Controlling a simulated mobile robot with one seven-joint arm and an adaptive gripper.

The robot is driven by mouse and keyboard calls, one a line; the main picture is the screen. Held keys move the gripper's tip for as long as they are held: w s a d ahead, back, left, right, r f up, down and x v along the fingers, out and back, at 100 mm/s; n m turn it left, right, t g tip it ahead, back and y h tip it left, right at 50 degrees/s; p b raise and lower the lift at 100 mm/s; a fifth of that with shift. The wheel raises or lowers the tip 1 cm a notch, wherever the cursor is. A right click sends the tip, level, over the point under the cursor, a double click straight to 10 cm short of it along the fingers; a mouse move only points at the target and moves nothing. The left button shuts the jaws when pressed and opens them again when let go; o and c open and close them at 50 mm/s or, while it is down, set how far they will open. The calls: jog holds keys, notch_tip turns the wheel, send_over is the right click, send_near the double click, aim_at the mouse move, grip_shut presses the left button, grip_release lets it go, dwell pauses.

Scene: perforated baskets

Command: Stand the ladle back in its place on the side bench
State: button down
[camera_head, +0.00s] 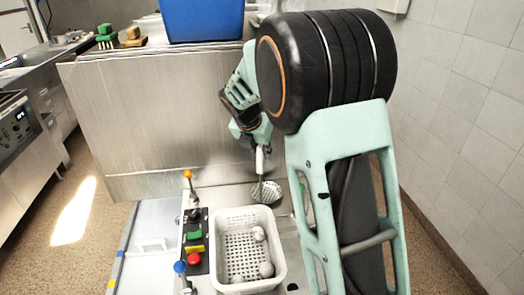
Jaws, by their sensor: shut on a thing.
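The ladle (266,191) has a perforated round metal bowl and a pale handle (260,160). My gripper (260,142) is shut on the upper end of the handle. The ladle hangs roughly upright with its bowl low, just behind the white basket. I cannot tell whether the bowl touches the surface under it. My arm covers the right side of the view and hides part of the bench there. I cannot make out the ladle's place on the side bench.
A white perforated basket (226,250) holds a few pale round items. Left of it is a control panel with coloured buttons (194,259) and upright levers with orange and blue knobs. A steel panel (160,110) rises behind, with a blue bin (200,20) and brushes (107,36) on top.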

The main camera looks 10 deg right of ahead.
jog(key=c, duration=1.8)
grip_release()
jog(key=shift+r, duration=0.1)
jog(key=v, duration=1.2)
